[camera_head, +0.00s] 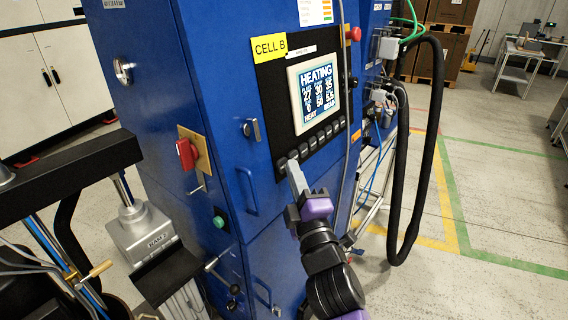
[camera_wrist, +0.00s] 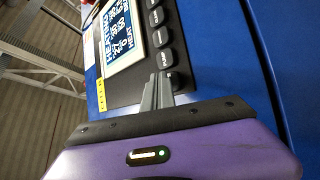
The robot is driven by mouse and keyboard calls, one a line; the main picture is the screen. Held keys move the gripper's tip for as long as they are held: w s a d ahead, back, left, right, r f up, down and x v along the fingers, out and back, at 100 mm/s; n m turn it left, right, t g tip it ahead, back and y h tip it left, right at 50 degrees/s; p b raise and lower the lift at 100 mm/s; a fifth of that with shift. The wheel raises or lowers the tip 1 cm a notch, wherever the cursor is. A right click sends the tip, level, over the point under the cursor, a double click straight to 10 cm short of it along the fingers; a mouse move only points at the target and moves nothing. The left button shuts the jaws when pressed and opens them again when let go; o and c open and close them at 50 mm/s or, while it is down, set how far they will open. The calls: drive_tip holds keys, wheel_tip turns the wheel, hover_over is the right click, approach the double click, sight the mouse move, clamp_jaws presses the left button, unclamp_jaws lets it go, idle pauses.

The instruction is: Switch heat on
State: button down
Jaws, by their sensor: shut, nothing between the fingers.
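The blue cabinet carries a black control panel with a screen (camera_head: 314,92) headed "HEATING". The screen shows numbers, with "HEAT" at its lower left. A row of dark buttons (camera_head: 318,139) runs below it. My gripper (camera_head: 292,165) is shut and empty, with its fingertips at the left end of the row, over or very near the leftmost button. In the wrist view the screen (camera_wrist: 123,37) appears turned sideways, and the grey fingers (camera_wrist: 157,92) reach the end button (camera_wrist: 172,80). I cannot tell whether they touch or press it.
A red rotary switch (camera_head: 187,154) and a green button (camera_head: 219,222) sit on the cabinet's left side. A red knob (camera_head: 354,34) is at upper right. A black hose (camera_head: 425,150) loops at right. Ram equipment (camera_head: 140,230) stands at lower left.

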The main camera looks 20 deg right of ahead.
drive_tip(key=shift+s+d+r+p, duration=0.15)
drive_tip(key=shift+s+d+p, duration=0.2)
drive_tip(key=shift+s+p, duration=0.15)
drive_tip(key=s+d+p, duration=0.1)
drive_tip(key=s+p, duration=0.1)
drive_tip(key=p, duration=0.1)
drive_tip(key=s+d+r+p, duration=0.1)
drive_tip(key=s+d+p, duration=0.1)
drive_tip(key=p, duration=0.1)
drive_tip(key=shift+p, duration=0.3)
idle(0.8)
